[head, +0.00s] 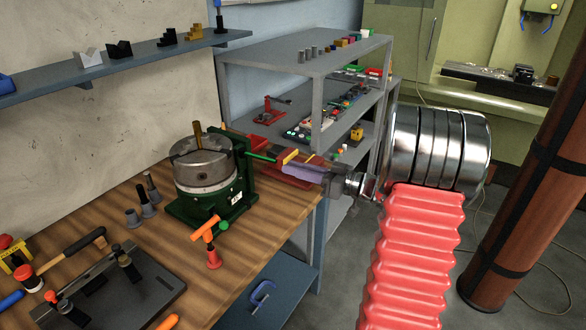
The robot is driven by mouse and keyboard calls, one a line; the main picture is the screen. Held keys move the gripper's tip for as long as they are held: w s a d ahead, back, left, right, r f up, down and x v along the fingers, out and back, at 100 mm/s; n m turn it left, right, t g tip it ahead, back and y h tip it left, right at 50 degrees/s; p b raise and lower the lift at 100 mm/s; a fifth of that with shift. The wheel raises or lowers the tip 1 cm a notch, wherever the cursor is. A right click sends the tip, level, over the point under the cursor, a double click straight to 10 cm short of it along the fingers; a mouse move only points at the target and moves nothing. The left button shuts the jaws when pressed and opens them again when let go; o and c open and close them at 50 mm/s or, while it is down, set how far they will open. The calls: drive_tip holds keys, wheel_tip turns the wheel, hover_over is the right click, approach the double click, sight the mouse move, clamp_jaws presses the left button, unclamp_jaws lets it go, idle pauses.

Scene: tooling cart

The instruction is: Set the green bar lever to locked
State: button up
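A green fixture (232,199) with a round metal chuck (203,168) stands on the wooden bench. A thin bright green bar (261,157), which looks like the lever, sticks out from the fixture's upper right side toward my gripper. My gripper (290,167) reaches in from the right at about the bar's height. Its end overlaps a red and yellow object (291,181) at the bench's right end. The fingers are small and partly merged with that object, so their opening and any contact with the bar cannot be made out.
An orange-handled clamp (209,239) stands in front of the fixture. Grey cylindrical parts (148,208) stand to its left. A dark plate with a toggle clamp (119,283) lies nearer. A grey shelf rack (316,105) stands behind my gripper. Bare bench shows between the clamps.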

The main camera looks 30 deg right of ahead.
drive_tip(key=shift+c, duration=0.2)
drive_tip(key=shift+w+d+f, duration=0.1)
drive_tip(key=shift+w+d, duration=0.05)
drive_tip(key=shift+w, duration=0.05)
drive_tip(key=c, duration=0.3)
drive_tip(key=shift+w+d+f+h, duration=0.15)
drive_tip(key=shift+w+d+h, duration=0.05)
drive_tip(key=shift+h, duration=0.3)
clamp_jaws()
drive_tip(key=w+a+r+m+h, duration=0.3)
drive_tip(key=r+h, duration=0.6)
drive_tip(key=h, duration=0.1)
drive_tip(key=s+a+f+g, duration=0.2)
drive_tip(key=s+a+g, duration=0.1)
drive_tip(key=s+a, duration=0.4)
drive_tip(key=s+a+f+g+y, duration=0.1)
drive_tip(key=s+a+f+g, duration=0.2)
drive_tip(key=s+a, duration=0.5)
drive_tip(key=s+a+f+m+g, duration=0.1)
drive_tip(key=s+a+f+g, duration=0.1)
drive_tip(key=s+a, duration=0.6)
drive_tip(key=s+g, duration=0.1)
drive_tip(key=s, duration=0.5)
drive_tip(key=shift+s+f+g+y, duration=0.15)
drive_tip(key=shift+s+g+y, duration=0.05)
drive_tip(key=shift+g+y, duration=0.2)
drive_tip(key=shift+a, duration=0.1)
